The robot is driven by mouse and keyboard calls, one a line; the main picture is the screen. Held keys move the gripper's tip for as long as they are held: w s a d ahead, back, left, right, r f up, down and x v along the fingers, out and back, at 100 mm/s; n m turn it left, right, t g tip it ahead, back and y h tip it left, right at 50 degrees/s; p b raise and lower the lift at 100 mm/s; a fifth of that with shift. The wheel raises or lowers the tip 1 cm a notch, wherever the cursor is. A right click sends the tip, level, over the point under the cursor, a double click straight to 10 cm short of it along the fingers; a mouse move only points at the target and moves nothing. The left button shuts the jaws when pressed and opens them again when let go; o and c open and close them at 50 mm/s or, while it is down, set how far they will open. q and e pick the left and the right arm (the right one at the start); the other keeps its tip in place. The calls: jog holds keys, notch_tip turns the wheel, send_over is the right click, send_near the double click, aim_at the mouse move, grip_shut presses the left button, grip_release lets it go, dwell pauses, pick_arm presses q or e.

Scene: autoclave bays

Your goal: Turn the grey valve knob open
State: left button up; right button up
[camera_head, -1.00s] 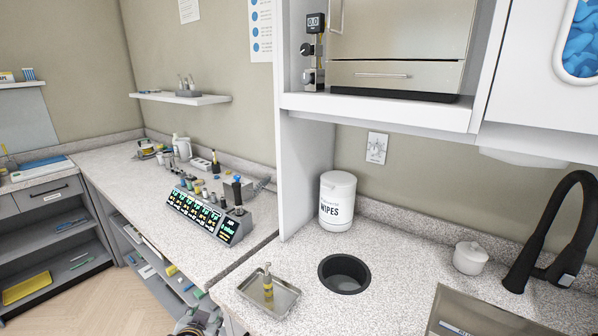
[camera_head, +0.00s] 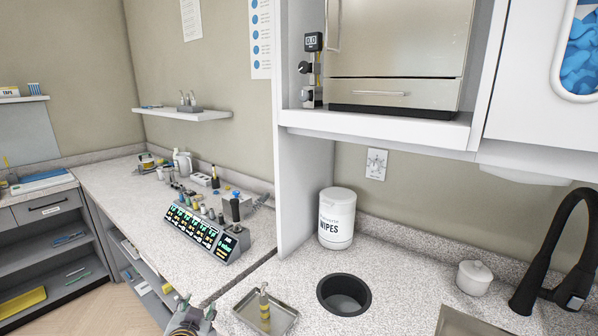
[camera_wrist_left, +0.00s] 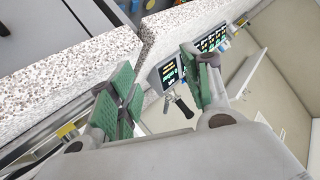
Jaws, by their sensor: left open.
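A narrow valve column stands left of the steel autoclave (camera_head: 400,40) in the upper cabinet, with a digital display (camera_head: 313,41) on top. A dark round knob (camera_head: 305,67) sticks out to the left below the display. A greyish fitting (camera_head: 308,97) sits at the bottom; I cannot tell which of the two is the grey valve knob. My left gripper (camera_head: 196,309) is open and empty at the bottom of the head view, low by the counter's front edge, far below the knobs. Its green-padded fingers are spread apart in the left wrist view (camera_wrist_left: 160,86). My right gripper is not in view.
A metal tray (camera_head: 238,318) with a small bottle lies by the counter's front edge, close to my left gripper. A lit display console (camera_head: 203,232), a wipes tub (camera_head: 337,218) and a round counter opening (camera_head: 344,294) are nearby. A white cabinet side panel (camera_head: 300,180) stands below the valve column.

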pick_arm(q)
jog(key=w+d+r+m+t+h, duration=0.1)
jog(key=w+d+r+m+t, duration=0.2)
jog(key=r, duration=0.6)
jog(key=w+r+m+t, duration=0.15)
jog(key=r+t, duration=0.25)
jog(key=r, duration=0.6)
jog(key=w+d+r+m+t+h, duration=0.1)
jog(key=w+d+r+m+t, duration=0.2)
jog(key=r, duration=0.6)
jog(key=s+d+r+m+g+h, duration=0.2)
jog(key=d+r+m+g+h, duration=0.3)
jog(key=d+r+m+h, duration=0.8)
jog(key=s+d+r+m+g+h, duration=0.2)
jog(key=d+r+m+g+h, duration=0.5)
jog(key=m, duration=1.2)
jog(key=w+a+r+m+t+y, duration=0.1)
jog(key=w+a+t+y, duration=0.3)
jog(key=w+a+y, duration=0.4)
jog(key=shift+a+r, duration=0.4)
jog(key=shift+r, duration=0.2)
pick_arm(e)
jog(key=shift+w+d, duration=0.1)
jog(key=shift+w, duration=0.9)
